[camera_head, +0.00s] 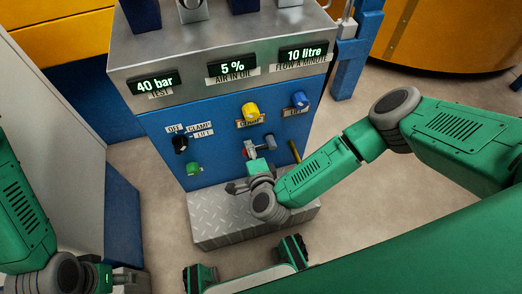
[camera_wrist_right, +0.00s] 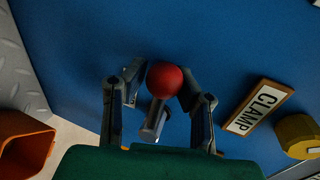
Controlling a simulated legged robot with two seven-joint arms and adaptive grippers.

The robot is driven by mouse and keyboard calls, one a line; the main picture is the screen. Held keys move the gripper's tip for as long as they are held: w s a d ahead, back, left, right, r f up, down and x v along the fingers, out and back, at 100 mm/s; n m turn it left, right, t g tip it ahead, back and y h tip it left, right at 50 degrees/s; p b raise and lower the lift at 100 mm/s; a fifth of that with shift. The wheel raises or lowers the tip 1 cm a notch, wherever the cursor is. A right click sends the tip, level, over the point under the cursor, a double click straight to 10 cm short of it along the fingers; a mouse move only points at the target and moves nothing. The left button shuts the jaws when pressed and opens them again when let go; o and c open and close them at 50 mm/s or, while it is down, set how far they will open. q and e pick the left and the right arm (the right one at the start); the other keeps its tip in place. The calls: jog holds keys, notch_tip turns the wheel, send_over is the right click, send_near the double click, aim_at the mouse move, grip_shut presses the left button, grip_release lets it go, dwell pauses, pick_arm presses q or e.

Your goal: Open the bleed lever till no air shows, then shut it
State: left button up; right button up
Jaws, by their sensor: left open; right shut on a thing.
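The bleed lever, with its red ball knob (camera_wrist_right: 165,80) and grey metal stem (camera_wrist_right: 154,120), stands out from the blue cabinet front in the right wrist view. My right gripper (camera_wrist_right: 162,88) is shut on the lever, one finger on each side of the ball. In the head view my right gripper (camera_head: 257,172) is at the cabinet front, below the yellow knob, and largely hides the lever. The air display (camera_head: 231,67) reads "5 % AIR IN OIL". My left gripper (camera_head: 125,279) is at the lower left, away from the cabinet, and open.
Other displays read 40 bar (camera_head: 155,85) and 10 litre (camera_head: 304,52). Near the lever are the yellow clamp knob (camera_head: 250,110), blue lift knob (camera_head: 299,99), black selector (camera_head: 180,143) and green button (camera_head: 193,168). A tread-plate step (camera_head: 215,222) juts out below. An orange container (camera_wrist_right: 22,150) shows in the wrist view.

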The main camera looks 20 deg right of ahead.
jog(key=shift+s+a+f, duration=0.3)
jog(key=shift+s, duration=0.15)
jog(key=shift+r+p, duration=0.4)
jog(key=shift+p, duration=0.1)
jog(key=shift+c, duration=0.4)
jog(key=shift+o, duration=0.3)
jog(key=shift+r+p, duration=0.85)
jog(key=shift+r, duration=0.25)
jog(key=shift+w+d+r, duration=0.2)
jog(key=shift+w+d, duration=0.05)
jog(key=shift+f, duration=0.1)
